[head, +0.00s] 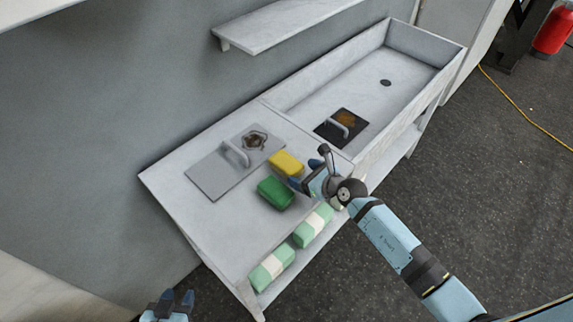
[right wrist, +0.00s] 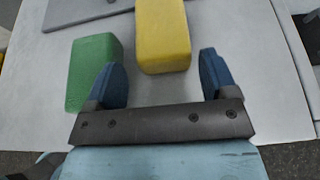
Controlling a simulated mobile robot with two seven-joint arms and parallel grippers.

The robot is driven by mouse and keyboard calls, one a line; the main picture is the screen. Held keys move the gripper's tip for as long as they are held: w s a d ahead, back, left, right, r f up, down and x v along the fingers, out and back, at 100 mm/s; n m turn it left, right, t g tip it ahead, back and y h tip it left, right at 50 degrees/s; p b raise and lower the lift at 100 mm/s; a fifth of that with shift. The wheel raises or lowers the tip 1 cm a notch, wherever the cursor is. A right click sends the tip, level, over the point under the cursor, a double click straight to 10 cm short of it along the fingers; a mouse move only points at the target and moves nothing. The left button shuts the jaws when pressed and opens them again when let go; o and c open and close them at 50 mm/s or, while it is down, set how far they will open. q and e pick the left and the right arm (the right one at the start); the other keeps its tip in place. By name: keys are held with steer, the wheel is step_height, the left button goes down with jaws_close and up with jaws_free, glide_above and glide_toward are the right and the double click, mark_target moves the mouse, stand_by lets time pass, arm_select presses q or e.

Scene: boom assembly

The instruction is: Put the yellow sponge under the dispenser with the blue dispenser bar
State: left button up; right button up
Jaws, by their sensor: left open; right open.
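The yellow sponge (head: 286,163) lies on the grey counter beside a green sponge (head: 275,193). My right gripper (head: 298,180) is open just to the right of both. The green sponge (right wrist: 94,70) is by the left finger. My left gripper (head: 175,299) is open and empty at the bottom edge, away from the counter. I cannot make out a dispenser with a blue bar.
A grey plate with a handle (head: 213,176) lies behind the sponges. A black plate with a handle (head: 335,120) sits near the sunken basin (head: 375,95). Green-and-white packages (head: 271,268) lie on the lower shelf. A wall shelf (head: 280,28) hangs above. The counter's left part is clear.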

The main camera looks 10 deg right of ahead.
mark_target(298, 170)
steer(key=x, duration=0.4)
steer(key=shift+w+a+f, duration=0.1)
steer(key=shift+w+f, duration=0.1)
steer(key=shift+w, duration=0.1)
steer(key=c, duration=0.7)
steer(key=shift+r, duration=0.15)
steer(key=shift+c, duration=0.2)
